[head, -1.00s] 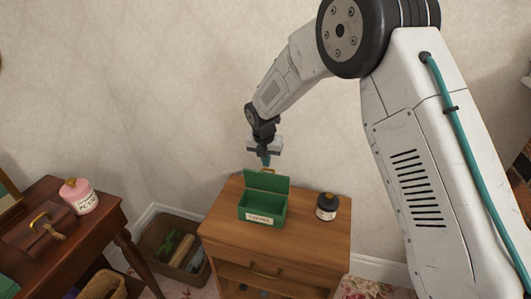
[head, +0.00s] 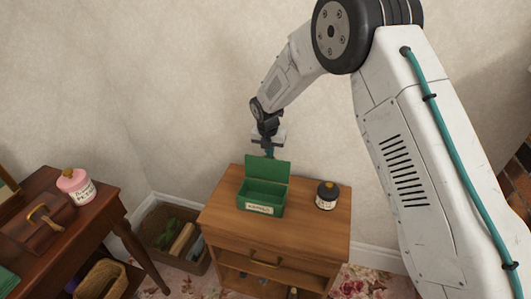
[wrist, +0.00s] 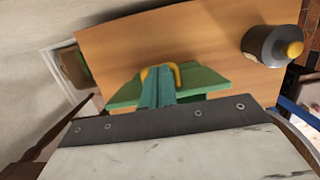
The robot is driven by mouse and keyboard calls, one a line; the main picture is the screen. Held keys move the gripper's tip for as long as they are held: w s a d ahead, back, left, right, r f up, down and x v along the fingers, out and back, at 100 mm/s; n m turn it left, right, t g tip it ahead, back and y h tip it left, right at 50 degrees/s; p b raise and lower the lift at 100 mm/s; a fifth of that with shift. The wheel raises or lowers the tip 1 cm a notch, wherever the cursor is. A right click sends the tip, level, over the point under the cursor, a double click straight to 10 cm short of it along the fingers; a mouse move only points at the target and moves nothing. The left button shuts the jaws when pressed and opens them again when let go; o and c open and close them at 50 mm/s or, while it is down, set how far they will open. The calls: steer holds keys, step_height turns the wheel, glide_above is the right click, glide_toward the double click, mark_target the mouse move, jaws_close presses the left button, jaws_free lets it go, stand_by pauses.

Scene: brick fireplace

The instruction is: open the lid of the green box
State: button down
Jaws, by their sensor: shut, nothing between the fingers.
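The green box (head: 262,208) stands on the small wooden cabinet with a pale label on its front. Its lid (head: 268,168) is raised at the back, and the inside of the box shows. My gripper (head: 268,153) is shut and empty, just above and behind the top edge of the lid. In the wrist view, the teal fingers of my gripper (wrist: 157,80) are together in front of the yellow handle (wrist: 177,72) on the green lid (wrist: 203,80). I cannot tell whether they touch it. The fingers hide part of the handle.
A dark jar (head: 327,195) with a yellow knob stands right of the box on the wooden cabinet (head: 225,215). A dark table (head: 60,232) at left holds a pink jar (head: 75,186). A basket (head: 172,238) sits on the floor between them. The wall is close behind.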

steer(key=s+r+m, duration=0.1)
steer(key=r+m, duration=0.1)
steer(key=s+r+m, duration=0.1)
steer(key=r, duration=0.2)
steer(key=s+d+r+m+g, duration=0.1)
steer(key=r+m, duration=0.1)
steer(key=r, duration=0.1)
steer(key=shift+s+r+m, duration=0.15)
steer(key=shift+m, duration=0.15)
steer(key=s+d+r+m, duration=0.7)
steer(key=s+m, duration=0.2)
steer(key=s, duration=0.5)
steer(key=s+d+r+m, duration=0.6)
steer(key=s+m, duration=0.3)
steer(key=s, duration=0.6)
steer(key=s+d+r+m, duration=0.7)
steer(key=s+m, duration=0.1)
steer(key=s, duration=0.7)
steer(key=shift+d+r+m+y, duration=0.3)
steer(key=shift+r+m+y, duration=0.05)
steer(key=shift+m+y, duration=0.05)
